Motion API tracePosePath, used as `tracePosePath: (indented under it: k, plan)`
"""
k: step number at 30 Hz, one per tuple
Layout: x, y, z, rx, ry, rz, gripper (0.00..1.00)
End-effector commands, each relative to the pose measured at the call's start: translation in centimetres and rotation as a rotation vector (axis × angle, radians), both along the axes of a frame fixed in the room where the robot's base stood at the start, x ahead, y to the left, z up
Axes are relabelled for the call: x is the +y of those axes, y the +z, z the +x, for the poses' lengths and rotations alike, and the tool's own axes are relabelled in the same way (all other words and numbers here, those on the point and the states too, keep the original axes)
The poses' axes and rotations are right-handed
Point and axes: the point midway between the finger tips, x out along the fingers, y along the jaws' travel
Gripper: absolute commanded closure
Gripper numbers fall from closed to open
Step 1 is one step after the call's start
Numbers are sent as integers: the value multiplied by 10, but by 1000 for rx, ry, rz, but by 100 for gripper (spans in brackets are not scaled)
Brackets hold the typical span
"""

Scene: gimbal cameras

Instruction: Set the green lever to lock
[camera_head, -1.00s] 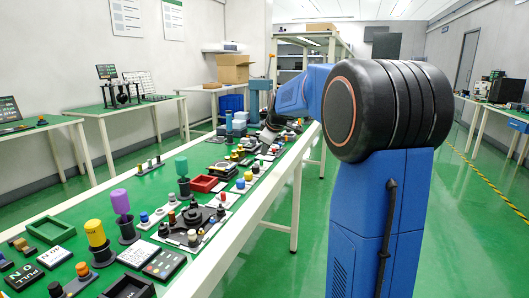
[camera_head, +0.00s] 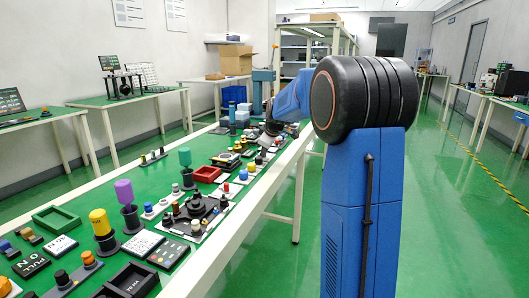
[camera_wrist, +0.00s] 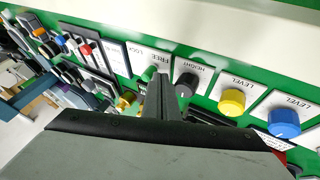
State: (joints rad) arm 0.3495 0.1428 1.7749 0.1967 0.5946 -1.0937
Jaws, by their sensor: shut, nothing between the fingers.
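In the wrist view, a small green lever (camera_wrist: 149,73) stands on a white plate with the words LOCK and FREE. The plate's print appears upside down, with FREE nearer the lever and LOCK further left. My gripper (camera_wrist: 160,82) is shut and empty, its fingertips beside the green lever, just right of it in the picture. I cannot tell whether they touch. The lever's lower part is partly hidden by the fingers. In the head view, my gripper (camera_head: 267,141) is low over the far part of the bench, and the lever cannot be made out there.
A black knob (camera_wrist: 187,84) on a HEIGHT plate is close to the fingers' right. A yellow knob (camera_wrist: 231,102) and a blue knob (camera_wrist: 284,122) on LEVEL plates stand further right. The long bench (camera_head: 231,206) is crowded; the floor (camera_head: 455,215) to its right is clear.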

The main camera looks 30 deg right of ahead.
Motion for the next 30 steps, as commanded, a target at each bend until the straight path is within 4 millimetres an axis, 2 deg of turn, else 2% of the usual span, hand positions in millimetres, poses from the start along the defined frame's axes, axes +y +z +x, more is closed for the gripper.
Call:
tracePosePath:
  k: [22,30]
  plan:
    - [-7,0,-1,1,89,-1,100]
    - [-14,-1,-2,2,171,1,100]
